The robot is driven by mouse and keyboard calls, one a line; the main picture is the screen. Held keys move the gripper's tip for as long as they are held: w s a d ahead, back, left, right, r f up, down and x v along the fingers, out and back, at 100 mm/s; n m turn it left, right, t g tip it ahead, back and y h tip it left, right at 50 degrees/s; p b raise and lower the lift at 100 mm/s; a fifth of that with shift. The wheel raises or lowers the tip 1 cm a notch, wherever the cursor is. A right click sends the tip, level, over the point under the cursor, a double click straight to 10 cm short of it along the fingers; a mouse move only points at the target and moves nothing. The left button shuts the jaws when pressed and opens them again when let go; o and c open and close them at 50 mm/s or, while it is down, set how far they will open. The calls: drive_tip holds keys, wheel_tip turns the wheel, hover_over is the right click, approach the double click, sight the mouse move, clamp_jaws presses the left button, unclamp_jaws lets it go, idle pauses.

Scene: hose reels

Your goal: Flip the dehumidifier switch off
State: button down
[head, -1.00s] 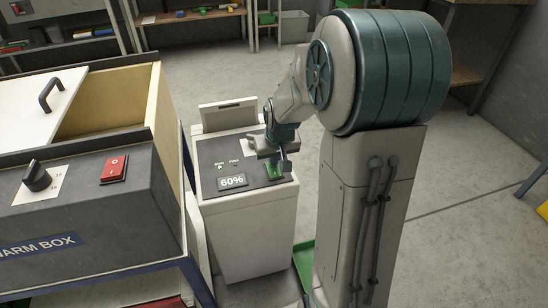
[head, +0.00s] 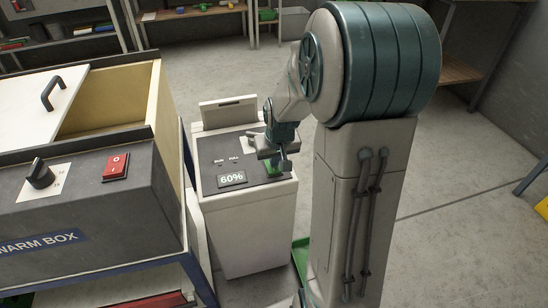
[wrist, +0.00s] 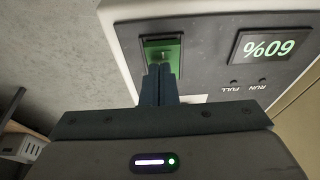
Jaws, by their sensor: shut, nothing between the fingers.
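The dehumidifier (head: 245,225) is a white cabinet with a dark top panel and a display reading 60% (head: 232,179). Its RUN and FULL lamps look dark in both views. Its green rocker switch (wrist: 172,50) sits in a dark frame on the panel; a little of its green shows in the head view (head: 271,168), partly hidden by my gripper. My gripper (head: 283,164) is shut and empty, pointing down at the switch. In the wrist view its fingertips (wrist: 159,68) overlap the switch's near part; I cannot tell whether they touch.
The warm box (head: 85,215) stands at left on a blue-framed table, with a black knob (head: 40,175) and a red rocker switch (head: 115,167). Shelves with tools line the back. Open grey floor (head: 440,190) lies to the right.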

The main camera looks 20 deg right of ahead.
wheel_tip(320, 180, up, 14)
drive_tip(key=p, duration=0.6)
drive_tip(key=shift+s, duration=0.2)
wheel_tip(320, 180, up, 13)
drive_tip(key=p, duration=1.1)
hover_over(275, 169)
drive_tip(key=s+a, duration=0.4)
drive_tip(key=s, duration=0.3)
drive_tip(key=s+a+r+n+p, duration=0.1)
drive_tip(key=s+a+r+p, duration=0.3)
drive_tip(key=s+r+p, duration=0.7)
drive_tip(key=shift+s+r+g+p, duration=0.3)
drive_tip(key=shift+r+p, duration=0.3)
drive_tip(key=shift+r, duration=0.15)
drive_tip(key=shift+a, duration=0.1)
